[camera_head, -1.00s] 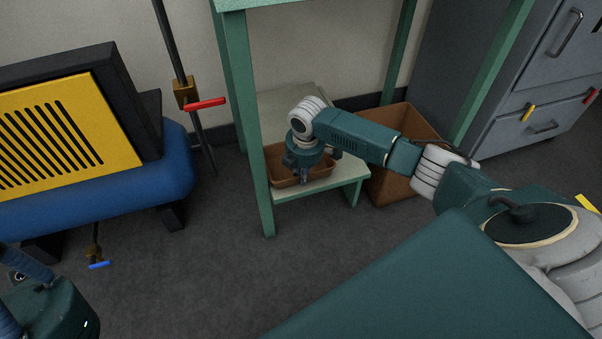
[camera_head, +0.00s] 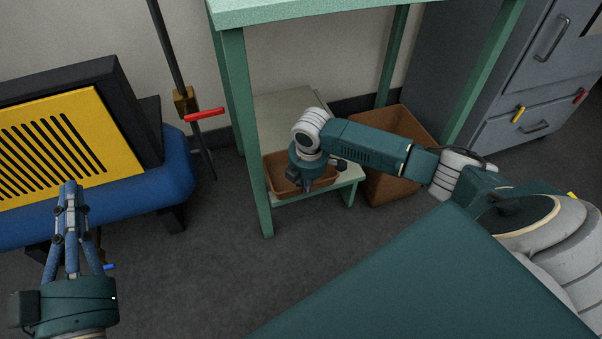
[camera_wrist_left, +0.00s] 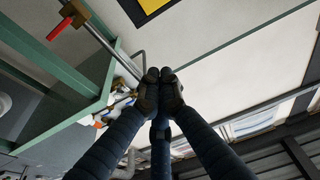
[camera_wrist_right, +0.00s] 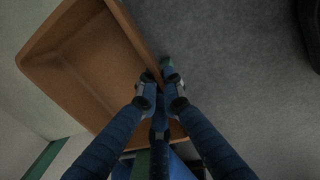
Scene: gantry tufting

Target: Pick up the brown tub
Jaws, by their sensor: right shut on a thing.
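The brown tub (camera_head: 277,178) is a small open box on the low shelf under the green table; it also shows in the right wrist view (camera_wrist_right: 88,68), empty where visible. My right gripper (camera_head: 306,186) points down at its front edge. In the right wrist view my right gripper (camera_wrist_right: 161,92) is shut on the tub's rim, one finger on each side. In the head view my own wrist hides part of the tub. My left gripper (camera_head: 70,190) is raised at the left, and its fingers (camera_wrist_left: 160,76) are together with nothing visible between them.
The green table's legs (camera_head: 251,150) and top (camera_head: 300,12) frame the low shelf (camera_head: 344,186). A larger brown bin (camera_head: 398,188) stands right of the shelf. A blue and yellow machine (camera_head: 60,150) is at left, grey drawers (camera_head: 535,110) at right. The floor (camera_head: 200,265) in front is clear.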

